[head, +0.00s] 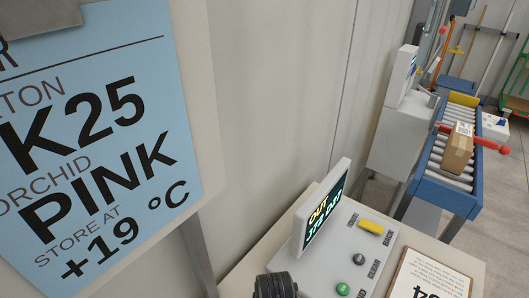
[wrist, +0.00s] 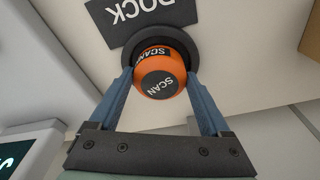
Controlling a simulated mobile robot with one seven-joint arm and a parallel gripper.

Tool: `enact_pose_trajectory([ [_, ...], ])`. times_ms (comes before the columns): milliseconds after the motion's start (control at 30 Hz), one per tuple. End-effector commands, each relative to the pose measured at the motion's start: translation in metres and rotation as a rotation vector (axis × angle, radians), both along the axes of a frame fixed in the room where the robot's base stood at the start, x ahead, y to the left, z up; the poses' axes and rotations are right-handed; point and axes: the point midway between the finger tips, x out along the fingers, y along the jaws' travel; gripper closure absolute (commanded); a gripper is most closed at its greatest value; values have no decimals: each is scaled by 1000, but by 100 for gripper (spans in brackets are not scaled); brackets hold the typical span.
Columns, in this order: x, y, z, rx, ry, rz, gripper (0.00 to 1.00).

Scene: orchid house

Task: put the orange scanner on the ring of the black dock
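The orange scanner (wrist: 150,65), rounded with black SCAN labels, shows in the wrist view between the two blue fingers of my gripper (wrist: 160,74). Both fingertips appear to touch its sides, so my gripper looks shut on it. Behind the scanner is the dark round ring (wrist: 115,74) of the black dock, on a pale surface. The scanner overlaps the ring and looks roughly centred on it; whether it touches the ring cannot be told. A black DOCK label (wrist: 127,36) lies beside the ring, upside down in this view. The scanner and dock are not seen in the head view.
In the head view, a grey console (head: 335,245) with a tilted screen (head: 322,218) stands on a pale table beside a printed board (head: 430,278). A blue sign (head: 100,120) fills the left. A roller conveyor (head: 430,180) carrying a carton (head: 457,150) stands farther right.

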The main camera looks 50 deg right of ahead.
Motion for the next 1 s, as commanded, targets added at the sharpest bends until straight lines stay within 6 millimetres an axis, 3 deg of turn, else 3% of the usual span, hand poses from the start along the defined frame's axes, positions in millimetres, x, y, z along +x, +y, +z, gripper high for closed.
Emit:
enact_pose_trajectory([
  [100,0,0,1,0,0,0,0],
  [333,0,0,2,0,0,0,0],
  [467,0,0,12,-2,-2,0,0],
  [800,-10,3,81,-3,-4,0,0],
  [1000,-15,4,112,-2,-2,0,0],
])
